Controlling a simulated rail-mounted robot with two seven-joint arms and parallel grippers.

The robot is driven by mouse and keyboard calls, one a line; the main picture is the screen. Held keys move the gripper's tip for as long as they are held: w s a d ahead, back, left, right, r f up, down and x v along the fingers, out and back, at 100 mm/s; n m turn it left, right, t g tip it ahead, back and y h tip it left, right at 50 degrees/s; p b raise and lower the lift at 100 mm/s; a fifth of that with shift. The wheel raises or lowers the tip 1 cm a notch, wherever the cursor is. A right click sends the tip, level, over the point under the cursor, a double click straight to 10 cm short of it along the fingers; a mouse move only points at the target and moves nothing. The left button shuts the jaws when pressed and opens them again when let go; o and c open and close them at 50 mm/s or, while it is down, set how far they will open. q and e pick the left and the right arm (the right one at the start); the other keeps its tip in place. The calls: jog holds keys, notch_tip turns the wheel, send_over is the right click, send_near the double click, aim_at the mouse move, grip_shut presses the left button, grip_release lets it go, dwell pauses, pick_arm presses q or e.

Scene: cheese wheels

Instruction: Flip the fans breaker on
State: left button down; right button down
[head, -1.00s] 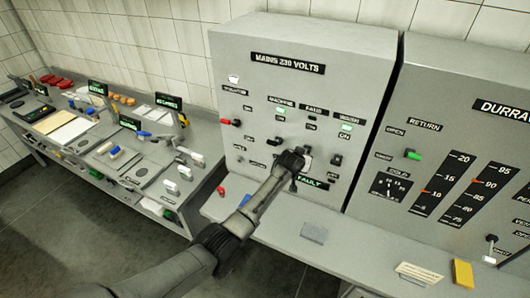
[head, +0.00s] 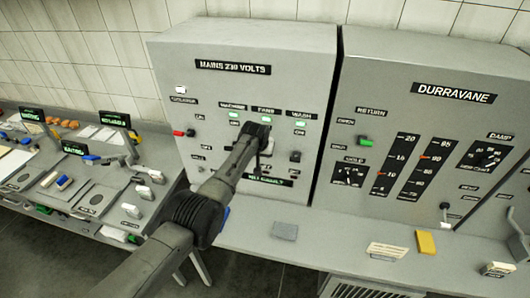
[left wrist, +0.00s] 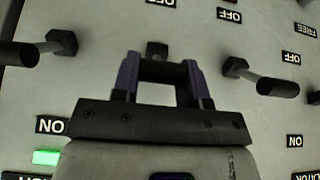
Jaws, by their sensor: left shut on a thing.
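The grey mains cabinet (head: 170,75) carries a row of breakers labelled machine, fans and wash. My left gripper (head: 262,148) is at its face, under the fans label (head: 266,110), and largely hides the fans breaker. In the left wrist view the gripper (left wrist: 158,72) has its two purple fingers around the fans breaker, whose dark mount (left wrist: 157,48) shows beyond them; most of its lever is hidden. Neighbouring black levers stand apart on either side. The fans lamp (head: 267,119) is green, as are the machine and wash lamps. My right gripper is not in view.
The grey Durravane cabinet (head: 400,70) with dials and sliders stands to the right. A ledge below holds a grey block (head: 285,231), a paper card (head: 387,251) and a yellow block (head: 426,242). A cluttered bench stands at the left.

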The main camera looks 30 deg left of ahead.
pick_arm(q)
jog(key=shift+f, duration=0.1)
jog(key=c, duration=0.6)
grip_release()
jog(key=shift+c, duration=0.2)
jog(key=shift+r, duration=0.2)
jog(key=shift+p+v, duration=0.6)
jog(key=shift+v, duration=0.2)
jog(key=b+v, duration=0.1)
jog(key=v, duration=1.1)
